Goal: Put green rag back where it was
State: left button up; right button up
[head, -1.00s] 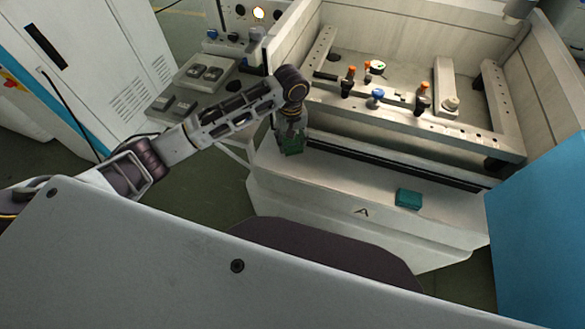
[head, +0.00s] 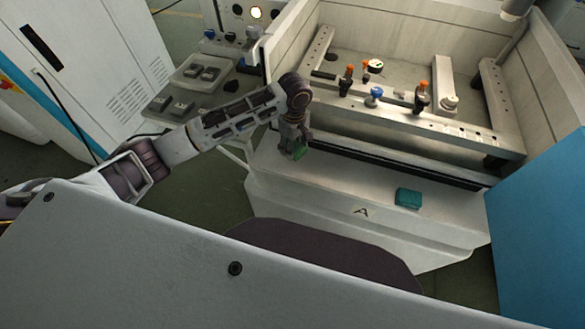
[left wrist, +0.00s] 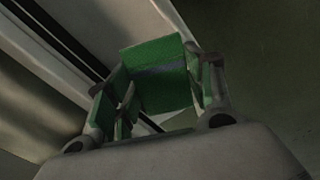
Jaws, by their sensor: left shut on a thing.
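My left gripper (head: 293,146) is at the left end of the machine's pale front ledge (head: 335,190). It is shut on the green rag (head: 301,153), which shows only as a small green patch there. In the left wrist view the rag (left wrist: 155,72) is a folded green piece between the fingers of the gripper (left wrist: 155,92), with green also along both fingers. I cannot tell whether the rag touches the ledge. My right gripper is not in view.
A teal block (head: 408,198) lies on the ledge to the right, near a dark "A" mark (head: 361,212). Behind the ledge is the machine's tank with orange- and blue-topped fittings (head: 374,95). The middle of the ledge is clear.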

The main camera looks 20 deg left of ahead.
pick_arm(q)
jog(key=shift+f, duration=0.1)
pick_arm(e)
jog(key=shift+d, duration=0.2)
pick_arm(q)
notch_tip(320, 180, down, 5)
jog(key=shift+r, duration=0.1)
jog(key=shift+f, duration=0.6)
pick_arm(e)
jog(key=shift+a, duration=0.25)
pick_arm(q)
jog(key=shift+f, duration=1.9)
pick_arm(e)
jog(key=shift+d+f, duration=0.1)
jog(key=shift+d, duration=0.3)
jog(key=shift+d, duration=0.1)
